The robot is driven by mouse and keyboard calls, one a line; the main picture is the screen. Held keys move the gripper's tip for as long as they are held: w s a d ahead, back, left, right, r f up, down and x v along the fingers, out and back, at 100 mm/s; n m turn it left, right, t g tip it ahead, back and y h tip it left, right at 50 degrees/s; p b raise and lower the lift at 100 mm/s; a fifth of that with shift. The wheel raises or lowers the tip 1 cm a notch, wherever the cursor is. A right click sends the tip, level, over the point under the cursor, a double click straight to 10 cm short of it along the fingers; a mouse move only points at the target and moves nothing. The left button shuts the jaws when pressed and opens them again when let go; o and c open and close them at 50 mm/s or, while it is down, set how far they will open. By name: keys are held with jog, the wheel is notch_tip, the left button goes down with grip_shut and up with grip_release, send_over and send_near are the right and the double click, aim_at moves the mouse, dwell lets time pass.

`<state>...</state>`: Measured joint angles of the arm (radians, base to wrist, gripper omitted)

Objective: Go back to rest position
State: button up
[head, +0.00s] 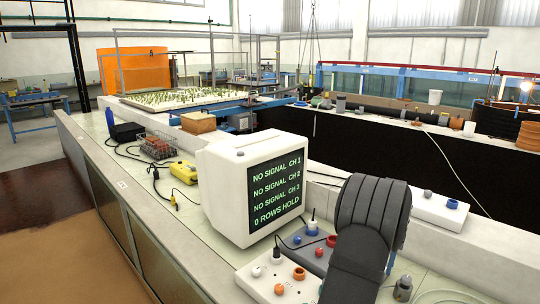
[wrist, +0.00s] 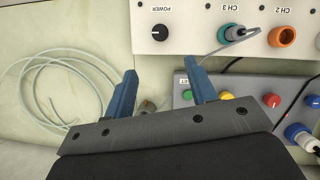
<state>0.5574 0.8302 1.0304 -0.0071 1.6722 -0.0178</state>
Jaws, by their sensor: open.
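My gripper (wrist: 163,80) is open in the wrist view, with two blue fingers apart and nothing held between them. A small grey-brown metal piece (wrist: 148,106) shows on the bench between the fingers, lower down. In the head view my dark ribbed arm bends down at the front right; it hides most of the gripper, and only a bit of blue finger shows beside it. The fingers are near a white box (wrist: 190,32) marked POWER, CH 3 and CH 2, and a grey box (wrist: 245,92) with coloured buttons. A grey plug sits in the teal CH 3 socket.
A white monitor (head: 225,190) reads "NO SIGNAL" for CH 1, CH 2 and CH 3, and "0 ROWS HOLD". Another white box (head: 428,210) stands right of my arm. A pale cable (wrist: 62,75) lies coiled on the bench. A yellow device (head: 183,172) lies left of the monitor.

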jog(key=x, duration=1.4)
jog(key=shift+s+a+f, duration=0.15)
jog(key=shift+s+f, duration=0.05)
jog(key=shift+f, duration=0.05)
jog(key=n+h, duration=0.1)
jog(key=n, duration=0.3)
jog(key=shift+w+a+g, duration=0.1)
jog(key=shift+a+g, duration=0.05)
jog(key=shift+g, duration=0.25)
jog(key=n+h, duration=0.2)
jog(key=n, duration=0.3)
jog(key=shift+a, duration=0.1)
jog(key=n+h, duration=0.1)
jog(key=n, duration=0.1)
jog(key=n+t, duration=0.1)
jog(key=n, duration=0.1)
jog(key=shift+a+h, duration=0.1)
jog(key=shift+h, duration=0.3)
jog(key=n+h, duration=0.1)
jog(key=n, duration=0.3)
jog(key=shift+t, duration=0.4)
jog(key=shift+c, duration=0.2)
